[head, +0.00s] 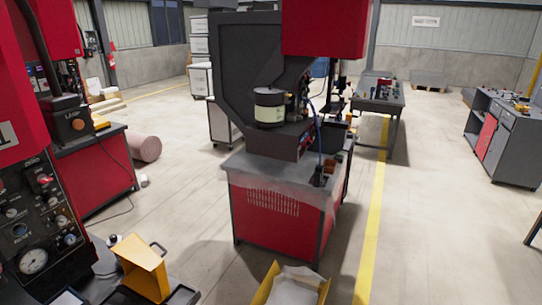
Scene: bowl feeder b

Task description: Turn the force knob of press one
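A red press (15,105) with a dark control panel stands at the left edge, cut off by the picture. A partial white mark like a "1" shows on its red face. The panel (40,215) carries a red button or switch (43,180), a round dial (19,231), several small knobs such as one at its lower right (70,239), and a white-faced gauge (33,260) near the bottom. The labels are too small to read, so I cannot tell which knob is the force knob. Neither of my grippers is in view.
A red and grey machine with a bowl feeder (268,108) stands in the middle. Another yellow box (291,288) is at the bottom edge. Open floor with a yellow line (370,235) lies to the right.

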